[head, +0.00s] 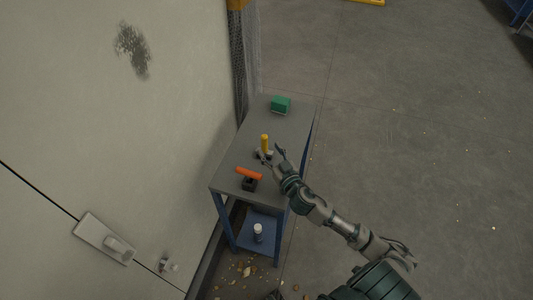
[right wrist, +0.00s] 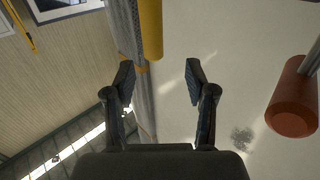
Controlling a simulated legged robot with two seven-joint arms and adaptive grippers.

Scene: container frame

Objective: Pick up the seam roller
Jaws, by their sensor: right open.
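Two handled tools stand on the grey table (head: 228,171); I cannot tell for sure which is the seam roller. One has an upright yellow handle (head: 264,141) above a dark base; the yellow handle also shows at the top of the right wrist view (right wrist: 151,28). The other has a tilted orange handle (head: 249,173) above a black block (head: 249,185). My right gripper (head: 272,157) is open and empty, close by the yellow handle on its near side. In the right wrist view, the yellow handle appears beyond the gap between the fingertips (right wrist: 160,78). My left gripper is out of view.
A green block (head: 281,104) sits at the table's far end. A white wall (head: 130,120) runs along the table's left side. A white-topped bottle (head: 257,232) stands on the blue lower shelf (head: 270,224). Open floor lies to the right.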

